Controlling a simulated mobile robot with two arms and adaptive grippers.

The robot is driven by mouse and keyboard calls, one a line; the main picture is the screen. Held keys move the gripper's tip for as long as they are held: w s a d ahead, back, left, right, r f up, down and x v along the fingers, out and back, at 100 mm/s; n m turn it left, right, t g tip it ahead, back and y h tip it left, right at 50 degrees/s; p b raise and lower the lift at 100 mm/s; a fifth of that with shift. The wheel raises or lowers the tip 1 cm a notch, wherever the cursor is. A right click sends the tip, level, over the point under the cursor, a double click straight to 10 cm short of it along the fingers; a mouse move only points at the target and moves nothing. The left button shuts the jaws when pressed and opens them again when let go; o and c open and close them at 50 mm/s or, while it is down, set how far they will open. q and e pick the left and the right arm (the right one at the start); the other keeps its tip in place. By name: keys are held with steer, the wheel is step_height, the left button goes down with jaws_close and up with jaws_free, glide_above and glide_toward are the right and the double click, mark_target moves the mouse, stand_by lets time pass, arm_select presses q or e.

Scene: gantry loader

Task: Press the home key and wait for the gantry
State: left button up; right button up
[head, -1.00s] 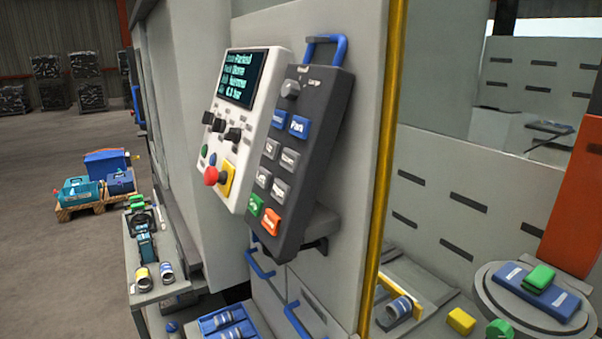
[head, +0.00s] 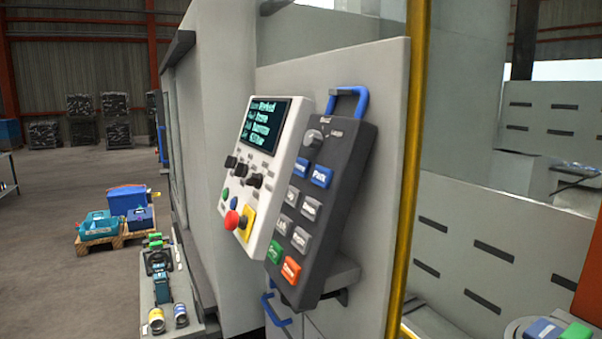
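A dark grey key pendant (head: 337,204) hangs tilted on the grey machine panel under a blue handle. It carries a knob at the top, two blue keys, several grey keys, and a green and an orange key at the bottom. The upper blue key (head: 301,168) may be the home key, but its label is too blurred to read; the other blue key (head: 321,176) seems to read Park. A white control box (head: 269,176) beside it has a dark screen (head: 265,127) with several blurred text lines. Neither gripper is in view. The gantry cannot be made out.
A yellow post (head: 411,170) stands right of the panel. A narrow bench (head: 168,290) with tools and cans runs along the lower left. A pallet (head: 112,237) with blue and teal cases stands on the open floor at left.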

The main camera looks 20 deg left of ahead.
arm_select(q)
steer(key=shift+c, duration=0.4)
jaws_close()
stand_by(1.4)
